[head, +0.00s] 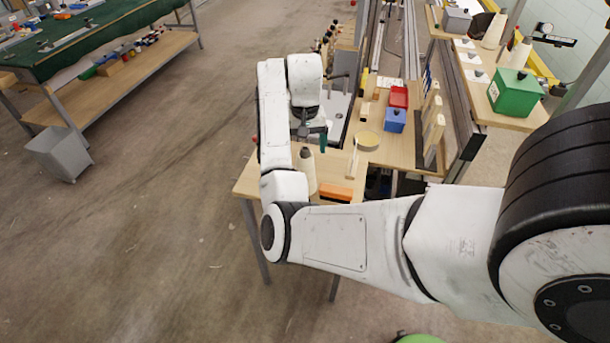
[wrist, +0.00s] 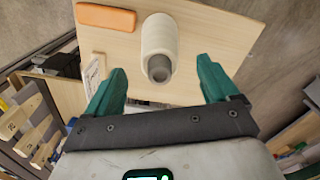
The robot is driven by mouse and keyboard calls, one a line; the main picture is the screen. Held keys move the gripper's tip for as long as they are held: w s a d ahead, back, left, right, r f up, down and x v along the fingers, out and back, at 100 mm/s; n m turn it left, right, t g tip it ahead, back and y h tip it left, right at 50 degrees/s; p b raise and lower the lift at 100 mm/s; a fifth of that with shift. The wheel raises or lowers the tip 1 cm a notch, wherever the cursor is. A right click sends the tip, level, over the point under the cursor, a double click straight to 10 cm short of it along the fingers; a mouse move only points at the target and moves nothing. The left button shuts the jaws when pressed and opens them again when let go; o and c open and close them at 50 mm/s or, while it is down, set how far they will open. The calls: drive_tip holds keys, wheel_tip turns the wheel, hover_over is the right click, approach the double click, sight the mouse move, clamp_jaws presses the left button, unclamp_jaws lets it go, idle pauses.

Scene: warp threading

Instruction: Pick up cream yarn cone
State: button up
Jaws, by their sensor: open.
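The cream yarn cone (wrist: 160,42) stands on the light wooden table, seen from above in the wrist view with its narrow grey tip toward me. In the head view the cone (head: 306,168) is partly hidden by my arm. My gripper (wrist: 159,82) is open, with its two green fingers on either side of the view below the cone. The cone lies between the lines of the fingers, a little beyond the fingertips, and nothing is held. In the head view my gripper (head: 322,138) is mostly hidden behind my wrist.
An orange block (wrist: 106,17) lies left of the cone on the wooden table (wrist: 215,45). A green box (head: 514,92) and other cones are on the right bench.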

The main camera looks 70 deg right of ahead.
sight(305, 160)
drive_tip(key=shift+f+p, duration=0.6)
drive_tip(key=shift+f, duration=2.05)
drive_tip(key=shift+c, duration=0.2)
drive_tip(key=c, duration=1.3)
drive_tip(key=shift+r, duration=0.1)
